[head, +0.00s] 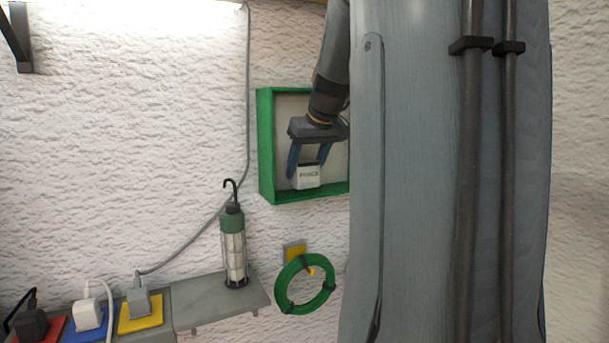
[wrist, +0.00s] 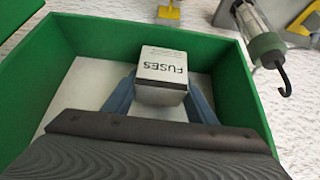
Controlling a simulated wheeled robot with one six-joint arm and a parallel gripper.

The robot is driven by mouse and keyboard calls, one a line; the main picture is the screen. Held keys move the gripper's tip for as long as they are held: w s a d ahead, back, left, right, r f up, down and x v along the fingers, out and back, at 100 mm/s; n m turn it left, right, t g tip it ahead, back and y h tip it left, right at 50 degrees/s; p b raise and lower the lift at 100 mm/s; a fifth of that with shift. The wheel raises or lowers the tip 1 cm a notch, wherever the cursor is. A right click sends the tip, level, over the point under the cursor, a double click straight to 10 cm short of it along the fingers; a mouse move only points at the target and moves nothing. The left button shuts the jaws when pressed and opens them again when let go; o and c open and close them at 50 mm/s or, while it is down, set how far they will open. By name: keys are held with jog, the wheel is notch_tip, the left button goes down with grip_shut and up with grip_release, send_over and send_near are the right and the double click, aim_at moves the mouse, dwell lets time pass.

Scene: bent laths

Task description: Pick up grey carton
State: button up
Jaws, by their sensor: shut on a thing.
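A small light-grey carton (wrist: 162,68) marked "FUSES" is between the two blue fingers of my gripper (wrist: 160,100) in the wrist view. In the head view the carton (head: 308,175) shows at the tips of my gripper (head: 308,168), inside a green open-fronted wall box (head: 265,145). The fingers are shut on its sides. The green box also surrounds the gripper in the wrist view (wrist: 245,85). I cannot tell whether the carton touches the box floor.
A work lamp with a hook (head: 233,245) stands on a grey shelf (head: 215,300). A green cable coil (head: 305,284) hangs on a yellow wall hook (head: 295,252). Plugs on red, blue and yellow plates (head: 140,315) are at lower left. A grey cable (head: 200,228) runs along the wall.

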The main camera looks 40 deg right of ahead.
notch_tip(320, 180, up, 2)
jog(key=shift+r+b, duration=0.15)
jog(key=shift+b, duration=0.3)
jog(key=s+a, duration=0.8)
jog(key=a, duration=0.2)
jog(key=shift+s+r+b, duration=0.15)
jog(key=shift+s+b, duration=0.15)
jog(key=shift+s, duration=0.1)
